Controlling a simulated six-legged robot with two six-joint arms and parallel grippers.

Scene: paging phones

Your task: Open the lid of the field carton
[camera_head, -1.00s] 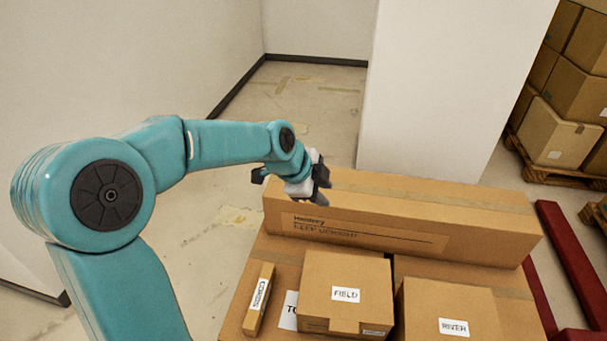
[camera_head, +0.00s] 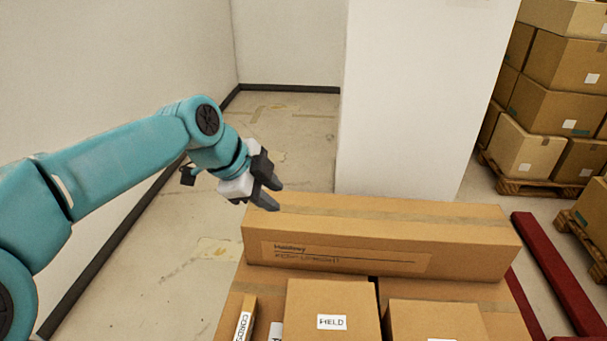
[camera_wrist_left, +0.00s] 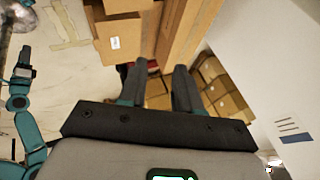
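The field carton (camera_head: 352,303) is a brown box with a white FIELD label (camera_head: 332,322). It stands at the bottom middle of the head view, and its lower part is cut off by the frame edge. Its top looks closed. My left gripper (camera_head: 275,196) is beyond and to the left of it, by the left end of the long carton. The two dark fingers are apart with nothing between them, as the left wrist view (camera_wrist_left: 161,72) also shows. My right gripper does not show in the head view.
A long carton (camera_head: 350,255) lies behind the field carton. The river carton (camera_head: 440,318) is at its right, a narrow cords box (camera_head: 243,318) at its left. A white pillar (camera_head: 415,100) stands behind. Red rails (camera_head: 556,270) and stacked boxes (camera_head: 580,95) are at right.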

